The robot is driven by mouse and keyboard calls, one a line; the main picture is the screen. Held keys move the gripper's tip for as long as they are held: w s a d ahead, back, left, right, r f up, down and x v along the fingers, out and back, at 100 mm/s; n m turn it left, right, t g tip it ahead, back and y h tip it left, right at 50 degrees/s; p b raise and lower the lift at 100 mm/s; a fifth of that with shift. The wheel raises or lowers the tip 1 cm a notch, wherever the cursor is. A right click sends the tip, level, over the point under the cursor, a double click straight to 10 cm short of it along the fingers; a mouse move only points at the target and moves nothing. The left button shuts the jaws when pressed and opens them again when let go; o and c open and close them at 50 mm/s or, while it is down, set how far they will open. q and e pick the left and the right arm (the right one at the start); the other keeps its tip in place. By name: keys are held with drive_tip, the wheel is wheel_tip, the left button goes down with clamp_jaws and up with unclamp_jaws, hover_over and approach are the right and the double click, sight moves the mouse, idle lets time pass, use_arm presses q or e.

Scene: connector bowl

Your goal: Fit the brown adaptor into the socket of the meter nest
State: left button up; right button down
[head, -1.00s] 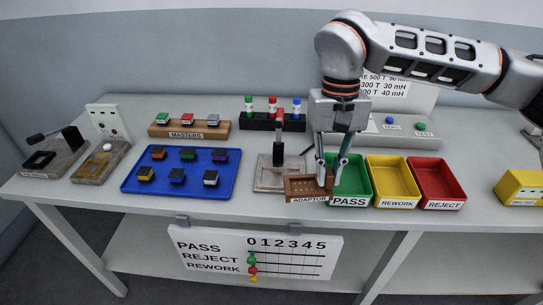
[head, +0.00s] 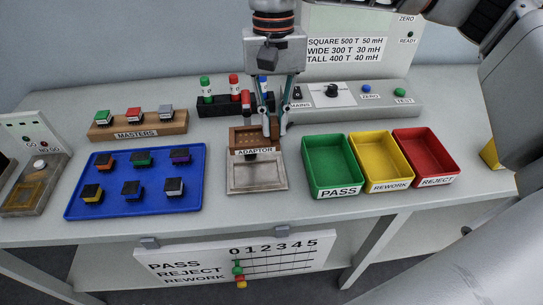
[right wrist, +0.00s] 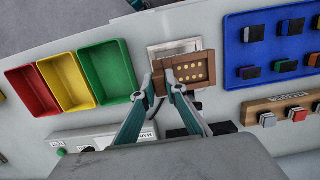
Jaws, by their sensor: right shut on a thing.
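The grey meter nest (head: 257,187) lies on the bench, just in front of and partly behind the adaptor in that view. The adaptor hides the nest's back part and much of its black, red-tipped clamp. In the right wrist view the adaptor (right wrist: 190,71) overlaps the pale nest (right wrist: 172,48), and my right gripper (right wrist: 161,87) is shut on its edge. I cannot tell the height gap. My left gripper is out of view.
Green PASS (head: 331,165), yellow REWORK (head: 380,160) and red REJECT (head: 425,155) bins stand right of the nest. A blue tray (head: 135,205) of blocks lies left. Behind are the MASTERS rack (head: 137,126), a black marker rack (head: 218,108) and the meter (head: 375,99).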

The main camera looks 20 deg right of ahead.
sight(274, 143)
wheel_tip(274, 143, down, 6)
wheel_tip(274, 143, down, 4)
drive_tip(key=shift+f+b, duration=0.1)
drive_tip(key=shift+b, duration=0.3)
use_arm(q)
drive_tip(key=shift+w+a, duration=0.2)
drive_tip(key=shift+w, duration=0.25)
use_arm(e)
drive_tip(key=c, duration=2)
unclamp_jaws()
drive_tip(key=shift+c, duration=0.2)
